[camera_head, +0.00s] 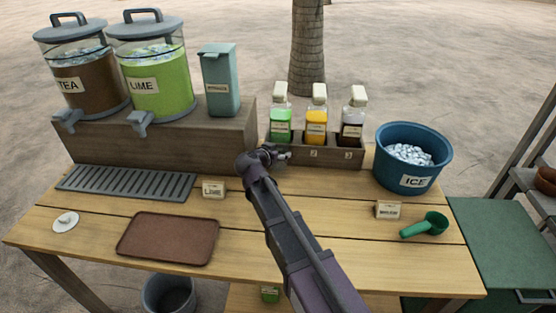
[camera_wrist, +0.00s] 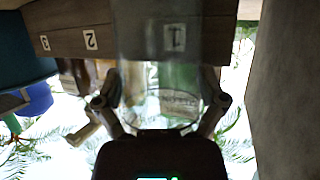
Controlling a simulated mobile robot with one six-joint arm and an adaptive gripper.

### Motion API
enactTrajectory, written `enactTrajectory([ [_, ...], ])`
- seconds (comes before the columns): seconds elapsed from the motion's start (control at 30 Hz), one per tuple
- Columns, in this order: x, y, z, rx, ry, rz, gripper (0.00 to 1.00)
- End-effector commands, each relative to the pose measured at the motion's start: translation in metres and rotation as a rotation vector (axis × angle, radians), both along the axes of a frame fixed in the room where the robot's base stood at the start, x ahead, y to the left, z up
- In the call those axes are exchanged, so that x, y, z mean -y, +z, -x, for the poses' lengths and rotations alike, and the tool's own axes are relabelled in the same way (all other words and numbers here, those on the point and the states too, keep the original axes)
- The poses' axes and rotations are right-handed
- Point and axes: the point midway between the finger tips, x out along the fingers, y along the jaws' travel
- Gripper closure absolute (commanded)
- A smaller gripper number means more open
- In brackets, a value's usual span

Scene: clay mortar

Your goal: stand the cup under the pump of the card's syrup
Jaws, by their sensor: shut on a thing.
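My gripper (camera_head: 275,156) is at the front of the syrup rack (camera_head: 330,158), before the green syrup bottle (camera_head: 281,118). In the wrist view, which is upside down, the gripper (camera_wrist: 160,97) is shut on a clear, faint cup (camera_wrist: 140,85). The cup is near the compartment marked 1, with the green bottle (camera_wrist: 180,78) behind it. I cannot tell whether the cup touches the table. The yellow bottle (camera_head: 316,122) and dark bottle (camera_head: 353,118) stand at 2 and 3. One card (camera_head: 213,190) seems to read LIME; another card (camera_head: 388,209) is too small to read surely.
The blue ice bucket (camera_head: 412,160) and green scoop (camera_head: 425,226) are at the right. Tea (camera_head: 86,80) and lime (camera_head: 155,80) dispensers stand on a raised block at the left. A drip grate (camera_head: 125,184), brown tray (camera_head: 168,240) and white lid (camera_head: 66,222) lie in front.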

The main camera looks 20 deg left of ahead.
Motion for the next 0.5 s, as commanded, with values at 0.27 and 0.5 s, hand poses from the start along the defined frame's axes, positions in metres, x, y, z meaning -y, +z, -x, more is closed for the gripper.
enactTrajectory([
  [0.27, 0.0, -0.024, 0.0, 0.0, 0.0, 0.0, 0.53],
  [0.5, 0.0, -0.027, 0.0, 0.0, 0.0, 0.0, 0.53],
])
